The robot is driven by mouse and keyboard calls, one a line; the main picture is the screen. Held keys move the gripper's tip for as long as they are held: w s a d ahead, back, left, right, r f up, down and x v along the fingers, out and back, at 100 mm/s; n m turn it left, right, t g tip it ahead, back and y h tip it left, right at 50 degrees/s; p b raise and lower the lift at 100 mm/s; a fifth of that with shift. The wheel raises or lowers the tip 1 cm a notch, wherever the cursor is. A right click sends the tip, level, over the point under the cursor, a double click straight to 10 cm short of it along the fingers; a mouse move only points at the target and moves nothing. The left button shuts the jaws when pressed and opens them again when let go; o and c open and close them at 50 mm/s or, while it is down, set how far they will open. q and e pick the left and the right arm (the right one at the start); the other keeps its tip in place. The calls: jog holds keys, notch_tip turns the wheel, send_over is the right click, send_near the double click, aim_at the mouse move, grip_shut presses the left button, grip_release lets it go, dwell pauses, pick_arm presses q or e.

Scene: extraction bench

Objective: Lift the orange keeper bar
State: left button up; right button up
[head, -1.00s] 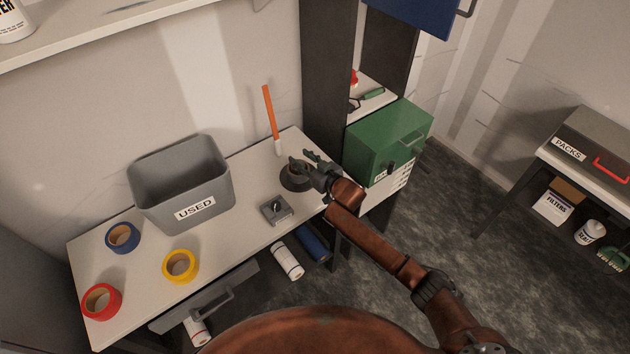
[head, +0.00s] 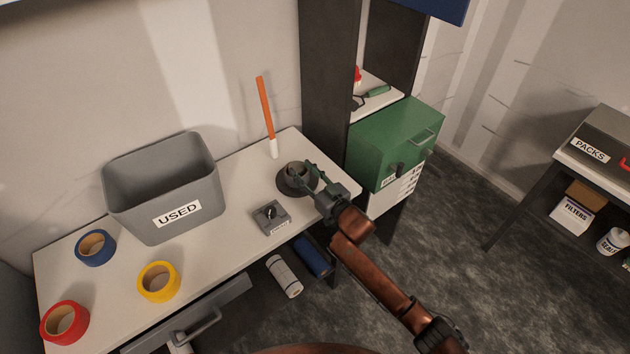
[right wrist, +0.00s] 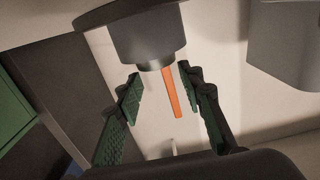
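The orange keeper bar (head: 264,104) stands nearly upright, leaning slightly left, at the back of the bench. Its lower end is in a white piece (head: 273,148). In the right wrist view the bar (right wrist: 171,92) shows beyond a grey cylinder (right wrist: 152,45). My right gripper (head: 305,177) is at the dark round holder (head: 292,184) near the bench's right end, apart from the bar. In the right wrist view its green-padded fingers (right wrist: 168,105) are spread with nothing clamped between them. Whether they touch the cylinder is unclear. My left gripper is out of view.
A grey bin marked USED (head: 166,200) stands left of the bar. A small grey block with a knob (head: 271,218) sits in front of the holder. Blue, yellow and red tape rolls lie at left. A green cabinet (head: 395,143) stands right of the bench.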

jog(key=v, duration=0.3)
jog(key=shift+r, duration=0.25)
jog(key=shift+s+d+f, duration=0.15)
jog(key=shift+s, duration=0.1)
